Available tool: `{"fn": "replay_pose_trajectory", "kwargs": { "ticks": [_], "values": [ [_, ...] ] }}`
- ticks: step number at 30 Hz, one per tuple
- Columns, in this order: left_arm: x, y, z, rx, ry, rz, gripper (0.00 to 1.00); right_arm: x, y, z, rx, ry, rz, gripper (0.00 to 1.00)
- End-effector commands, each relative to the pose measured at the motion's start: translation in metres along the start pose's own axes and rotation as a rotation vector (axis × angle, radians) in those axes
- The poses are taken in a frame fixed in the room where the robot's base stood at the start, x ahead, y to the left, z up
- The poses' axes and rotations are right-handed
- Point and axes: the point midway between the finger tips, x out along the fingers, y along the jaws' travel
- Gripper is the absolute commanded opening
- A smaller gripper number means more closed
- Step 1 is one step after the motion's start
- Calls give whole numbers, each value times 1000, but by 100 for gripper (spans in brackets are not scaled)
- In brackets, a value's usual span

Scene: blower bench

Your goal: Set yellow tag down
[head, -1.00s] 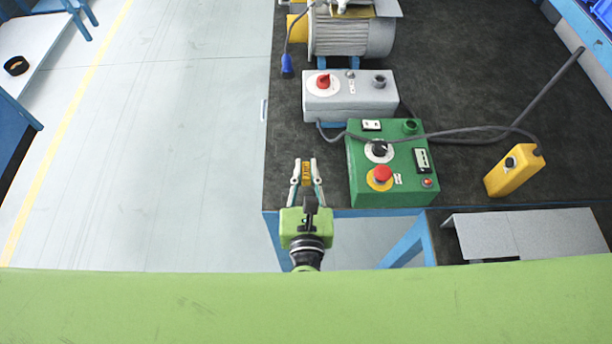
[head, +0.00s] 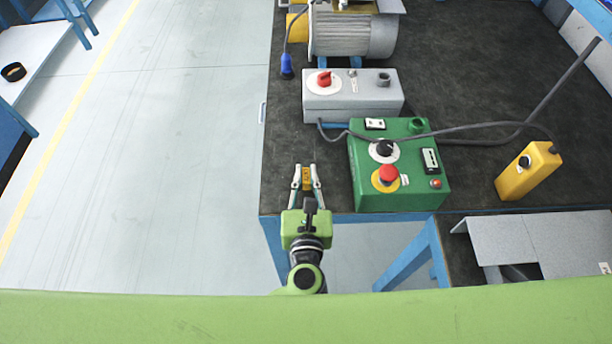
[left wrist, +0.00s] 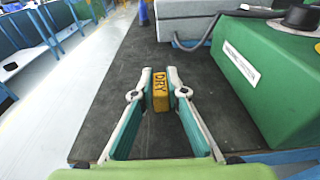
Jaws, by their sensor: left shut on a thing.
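The yellow tag (head: 306,178) is between the fingertips of my left gripper (head: 306,184). It also shows in the left wrist view (left wrist: 160,92), with dark lettering that looks like "DRY". My left gripper (left wrist: 160,90) is shut on it, a finger on each side. The gripper is over the front left corner of the dark bench top (head: 285,150), left of the green control box (head: 400,165). I cannot tell whether the tag touches the bench. My right gripper is not in view.
A grey switch box (head: 350,97) with a red knob stands behind the green box, and a motor (head: 352,35) behind that. A yellow pendant (head: 528,170) with a dark cable lies at the right. Bare bench top surrounds the tag on its left and far side.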

Motion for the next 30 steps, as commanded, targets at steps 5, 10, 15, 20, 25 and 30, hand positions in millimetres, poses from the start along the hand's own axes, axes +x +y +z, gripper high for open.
{"fn": "replay_pose_trajectory", "kwargs": {
  "ticks": [5, 10, 15, 20, 25, 30],
  "values": [
    [0, 0, -3, 0, 0, 0, 30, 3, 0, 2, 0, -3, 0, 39],
    [0, 0, -3, 0, 0, 0, 30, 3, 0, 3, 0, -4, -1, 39],
    [0, 0, -2, 0, 0, 0, 30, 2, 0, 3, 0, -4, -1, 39],
    [-11, 0, -1, 0, 5, -1, 30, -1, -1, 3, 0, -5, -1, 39],
    [-46, 0, -2, -1, 7, 0, 30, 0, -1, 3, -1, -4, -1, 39],
    [-83, 0, -3, 0, 5, -1, 30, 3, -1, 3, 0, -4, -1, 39]
  ]
}}
